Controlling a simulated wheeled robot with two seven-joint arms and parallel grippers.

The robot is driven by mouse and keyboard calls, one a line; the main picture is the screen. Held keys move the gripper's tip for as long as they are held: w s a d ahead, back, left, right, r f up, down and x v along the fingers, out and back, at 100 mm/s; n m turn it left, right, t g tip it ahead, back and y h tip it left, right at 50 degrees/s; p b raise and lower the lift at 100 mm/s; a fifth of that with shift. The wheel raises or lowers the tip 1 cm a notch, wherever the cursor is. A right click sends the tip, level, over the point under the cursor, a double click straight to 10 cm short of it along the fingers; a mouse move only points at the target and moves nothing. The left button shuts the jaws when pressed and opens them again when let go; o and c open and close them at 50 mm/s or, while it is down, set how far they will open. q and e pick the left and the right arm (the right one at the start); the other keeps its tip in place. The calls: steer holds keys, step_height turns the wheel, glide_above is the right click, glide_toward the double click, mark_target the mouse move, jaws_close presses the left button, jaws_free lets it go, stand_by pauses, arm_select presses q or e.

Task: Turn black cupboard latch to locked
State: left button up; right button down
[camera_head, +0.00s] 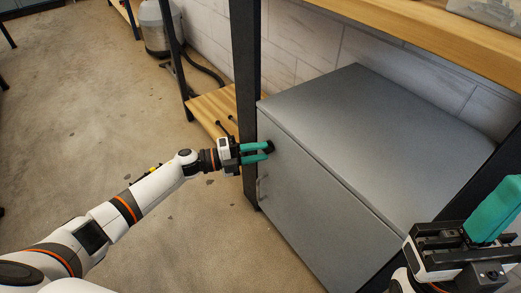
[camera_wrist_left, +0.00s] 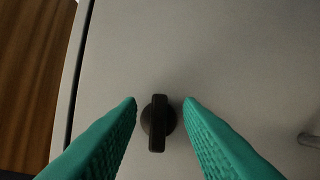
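The grey cupboard (camera_head: 330,190) stands under the wooden bench. Its black latch (camera_wrist_left: 157,122) is a round knob with a raised bar, on the door near its upper left corner. In the left wrist view the bar stands about upright. My left gripper (camera_wrist_left: 160,103) is open, its teal fingers on either side of the latch with a gap on each side. In the head view the left gripper (camera_head: 270,152) is at the door and the latch (camera_head: 269,146) is partly hidden by the fingers. My right gripper (camera_head: 492,212) is at the lower right; its finger opening is not clear.
A metal handle (camera_head: 262,190) is on the door below the latch; part of it shows in the left wrist view (camera_wrist_left: 310,139). A dark bench post (camera_head: 246,80) stands just left of the cupboard. A wooden shelf (camera_head: 210,108) lies behind it.

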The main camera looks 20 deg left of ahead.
arm_select(q)
steer(key=p+v, duration=0.2)
steer(key=v, duration=0.9)
steer(key=shift+a, duration=0.1)
